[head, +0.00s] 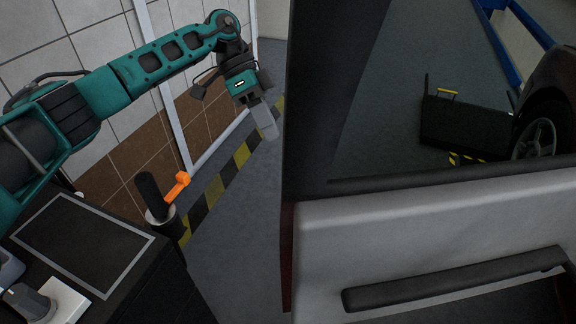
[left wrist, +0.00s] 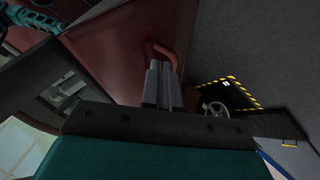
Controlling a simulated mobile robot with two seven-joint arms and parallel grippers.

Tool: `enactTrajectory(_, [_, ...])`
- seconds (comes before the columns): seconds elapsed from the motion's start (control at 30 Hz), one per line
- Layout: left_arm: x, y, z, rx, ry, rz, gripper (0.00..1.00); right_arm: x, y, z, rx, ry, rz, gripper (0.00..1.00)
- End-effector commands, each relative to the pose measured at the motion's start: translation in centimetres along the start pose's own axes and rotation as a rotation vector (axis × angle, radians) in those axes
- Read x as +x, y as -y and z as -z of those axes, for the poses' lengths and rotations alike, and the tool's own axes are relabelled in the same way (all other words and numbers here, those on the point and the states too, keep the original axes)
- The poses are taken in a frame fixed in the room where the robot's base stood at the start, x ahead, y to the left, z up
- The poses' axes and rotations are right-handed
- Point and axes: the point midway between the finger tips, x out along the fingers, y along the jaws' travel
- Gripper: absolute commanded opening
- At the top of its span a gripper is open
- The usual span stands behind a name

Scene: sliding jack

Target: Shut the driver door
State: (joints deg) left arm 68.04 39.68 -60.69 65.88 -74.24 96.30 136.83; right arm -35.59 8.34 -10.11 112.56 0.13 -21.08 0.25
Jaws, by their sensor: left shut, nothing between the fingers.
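The driver door fills the right of the head view. Its pale grey inner panel (head: 450,225) faces me, with a dark grab handle (head: 455,278), a black window frame and a thin red edge. In the left wrist view the red outer face of the door (left wrist: 115,55) shows, with a red outside handle (left wrist: 167,54). My left gripper (head: 268,128) is left of the door, on its outer side, fingers shut and empty. In the left wrist view the fingertips (left wrist: 161,68) appear close to the outside handle; contact cannot be told. My right gripper is not in view.
A dark cart or bench (head: 85,240) stands at lower left, with an orange-handled tool (head: 177,187) at its edge. A tiled wall and yellow-black floor stripe (head: 225,180) lie behind. A dark car with a wheel (head: 538,140) and a dark box (head: 465,122) are at upper right.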

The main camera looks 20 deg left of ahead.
Motion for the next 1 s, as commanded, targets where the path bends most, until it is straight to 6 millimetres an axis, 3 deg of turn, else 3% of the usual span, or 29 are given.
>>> enactTrajectory(0.3, [7.3, -0.1, -0.1, 0.001, 0.001, -0.004, 0.0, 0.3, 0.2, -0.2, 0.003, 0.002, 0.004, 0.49])
enactTrajectory(0.6, [8.3, -2.9, 0.0, 0.002, 0.0, -0.001, 0.0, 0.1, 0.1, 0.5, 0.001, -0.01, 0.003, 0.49])
enactTrajectory(1.0, [8.6, -3.6, 0.0, 0.0, -0.001, 0.0, 0.0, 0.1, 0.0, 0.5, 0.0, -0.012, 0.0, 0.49])
